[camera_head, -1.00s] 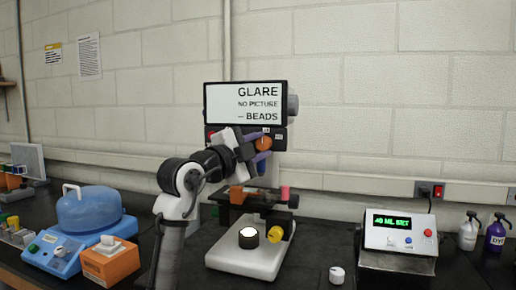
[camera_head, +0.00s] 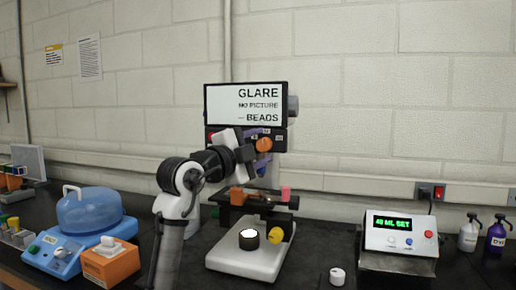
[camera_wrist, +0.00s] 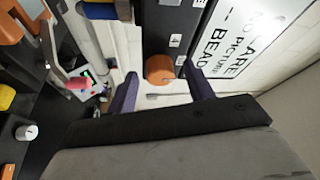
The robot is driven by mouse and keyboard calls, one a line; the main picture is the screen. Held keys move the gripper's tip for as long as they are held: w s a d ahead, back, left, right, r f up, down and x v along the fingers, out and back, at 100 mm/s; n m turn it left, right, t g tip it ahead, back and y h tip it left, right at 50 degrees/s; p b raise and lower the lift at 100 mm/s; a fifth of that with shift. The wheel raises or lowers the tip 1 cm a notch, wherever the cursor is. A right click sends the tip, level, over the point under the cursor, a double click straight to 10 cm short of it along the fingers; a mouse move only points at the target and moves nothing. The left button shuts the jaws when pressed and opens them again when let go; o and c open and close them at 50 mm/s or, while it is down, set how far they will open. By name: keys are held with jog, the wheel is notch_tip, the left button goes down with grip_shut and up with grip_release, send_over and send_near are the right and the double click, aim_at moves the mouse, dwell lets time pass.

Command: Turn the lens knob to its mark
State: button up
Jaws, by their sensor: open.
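The lens knob seems to be the orange round knob (camera_head: 264,145) on the dark head of the microscope, below the screen. It also shows in the wrist view (camera_wrist: 160,69), beside small white labels, one reading 4. My gripper (camera_head: 268,152) is open in front of the head. In the wrist view, its two purple fingers (camera_wrist: 163,88) stand apart on either side of the knob, with gaps to it. I cannot tell how far the fingertips are from it in depth. Which label is the mark is not clear.
The screen (camera_head: 246,104) reads GLARE, NO PICTURE, BEADS. Below the head are a dark stage (camera_head: 232,213) with orange and pink parts, a lit lamp (camera_head: 249,240) and a yellow knob (camera_head: 276,235). A blue centrifuge (camera_head: 88,215) stands left, a display box (camera_head: 398,235) right.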

jog(key=b+v, duration=0.4)
jog(key=v, duration=0.9)
jog(key=shift+s+a, duration=0.3)
jog(key=shift+f, duration=0.1)
